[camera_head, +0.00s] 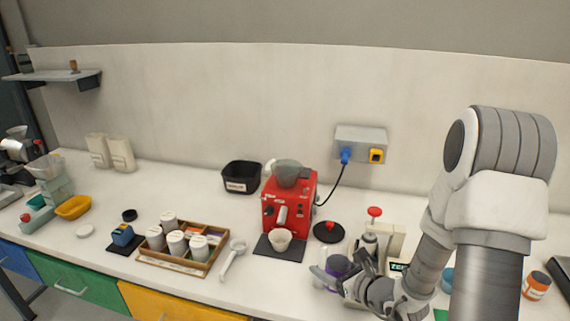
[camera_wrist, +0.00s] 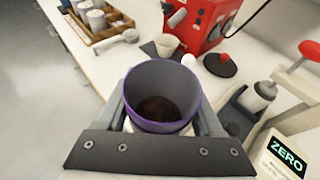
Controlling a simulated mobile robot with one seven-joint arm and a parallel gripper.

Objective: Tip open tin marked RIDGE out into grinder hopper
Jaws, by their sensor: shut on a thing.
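My gripper (camera_wrist: 162,125) is shut on an open tin (camera_wrist: 190,79) with a purple rim and grey inside. Dark brown contents lie at its bottom, and it looks roughly upright. Its label is not readable. The held tin also shows in the head view (camera_head: 338,265), partly hidden by my fingers, near the counter's front edge. The red grinder (camera_head: 291,196) stands behind and to the left of it. The grinder's hopper (camera_head: 288,172) is a clear grey bowl on top. The hopper is out of the wrist view.
A white cup (camera_head: 279,240) stands on a dark mat before the grinder. A black lid with red knob (camera_head: 328,231) lies to its right. A wooden tray (camera_head: 186,246) holds several white tins. A ZERO display (camera_wrist: 288,154) is right of my gripper.

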